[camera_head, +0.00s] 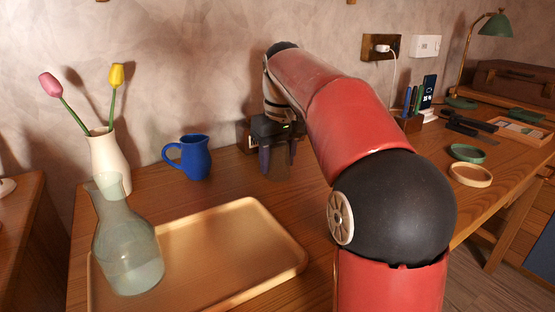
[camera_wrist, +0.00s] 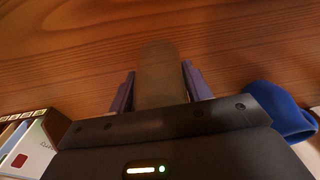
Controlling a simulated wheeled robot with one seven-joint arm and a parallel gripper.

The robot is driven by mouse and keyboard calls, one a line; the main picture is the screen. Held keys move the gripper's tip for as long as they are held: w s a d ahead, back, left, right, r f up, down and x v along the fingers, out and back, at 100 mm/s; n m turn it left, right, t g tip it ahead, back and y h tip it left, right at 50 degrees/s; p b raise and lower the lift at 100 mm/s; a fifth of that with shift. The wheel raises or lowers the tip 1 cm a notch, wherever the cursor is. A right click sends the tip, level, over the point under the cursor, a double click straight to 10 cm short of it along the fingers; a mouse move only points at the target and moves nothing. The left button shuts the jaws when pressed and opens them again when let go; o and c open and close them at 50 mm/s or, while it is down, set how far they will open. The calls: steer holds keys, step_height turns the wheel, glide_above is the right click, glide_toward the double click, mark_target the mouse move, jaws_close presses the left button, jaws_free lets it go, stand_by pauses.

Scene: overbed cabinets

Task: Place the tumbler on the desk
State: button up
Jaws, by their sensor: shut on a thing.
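My gripper (camera_head: 277,165) points down over the back of the wooden desk (camera_head: 215,188), right of a blue mug. It is shut on a dark, brownish tumbler (camera_head: 281,170), which shows between the fingers. In the wrist view the tumbler (camera_wrist: 159,75) sits between the two purple-grey fingers of the gripper (camera_wrist: 158,85), with desk wood behind it. The tumbler is at or close to the desk top; I cannot tell whether its base touches.
A blue mug (camera_head: 189,158) stands left of my gripper. A white vase (camera_head: 110,160) holds two tulips. Green and wooden dishes (camera_head: 468,153) lie at right. A book box (camera_wrist: 28,145) is close by.

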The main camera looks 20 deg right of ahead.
steer(key=shift+f, duration=0.2)
steer(key=o, duration=1)
steer(key=r+p, duration=0.1)
steer(key=r, duration=0.3)
steer(key=r+p, duration=0.1)
steer(key=r, duration=0.2)
steer(key=s+r+p, duration=0.1)
steer(key=r, duration=0.3)
steer(key=shift+s+d+r+p, duration=0.1)
steer(key=shift+r+p, duration=0.25)
steer(key=shift+r, duration=0.35)
steer(key=shift+s, duration=0.1)
